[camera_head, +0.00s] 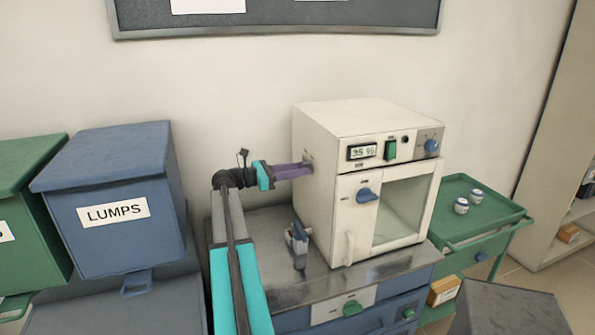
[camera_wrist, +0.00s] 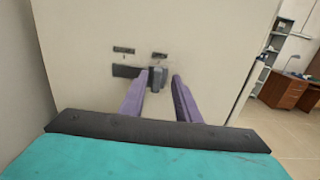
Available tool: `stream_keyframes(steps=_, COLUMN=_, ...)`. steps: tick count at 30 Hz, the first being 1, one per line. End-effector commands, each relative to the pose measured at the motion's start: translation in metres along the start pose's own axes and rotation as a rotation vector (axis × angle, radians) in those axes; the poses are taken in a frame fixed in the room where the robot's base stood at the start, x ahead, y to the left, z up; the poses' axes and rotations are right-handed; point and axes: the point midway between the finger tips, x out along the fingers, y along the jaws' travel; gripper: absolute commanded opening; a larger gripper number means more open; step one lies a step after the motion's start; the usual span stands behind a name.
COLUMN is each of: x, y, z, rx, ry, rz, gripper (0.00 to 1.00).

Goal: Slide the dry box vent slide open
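The dry box (camera_head: 325,128) is a cream cabinet with a display, a green switch, blue knobs and a glazed door, standing on a metal-topped bench. Its side wall fills much of the wrist view (camera_wrist: 90,60). There the vent slide's small grey knob (camera_wrist: 157,79) sits at the right end of a dark slot (camera_wrist: 124,71). My gripper (camera_head: 306,167) reaches the side wall from the left. In the wrist view its purple fingers (camera_wrist: 164,76) are apart, one either side of the knob. The left fingertip is close to the knob; a gap shows toward the right one. I cannot tell whether they touch it.
A grey-blue holder (camera_head: 298,240) stands on the bench (camera_head: 365,268) below my gripper. A blue LUMPS bin (camera_head: 105,240) stands at the left, beside a green bin (camera_head: 35,220). A green cart (camera_head: 455,190) with two small jars is at the right.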

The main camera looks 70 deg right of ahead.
Motion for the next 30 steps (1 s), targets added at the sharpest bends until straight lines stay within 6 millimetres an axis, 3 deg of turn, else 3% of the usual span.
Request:
stream_keyframes(steps=5, x=-0.008, y=0.001, z=-0.001, rx=0.0, ry=0.0, rz=0.001, gripper=0.3)
stream_keyframes(steps=21, x=-0.069, y=0.0, z=-0.002, rx=-0.001, ry=0.0, rz=0.0, gripper=0.3)
stream_keyframes(steps=30, x=-0.074, y=-0.001, z=-0.001, rx=-0.001, ry=0.0, rz=-0.001, gripper=0.3)
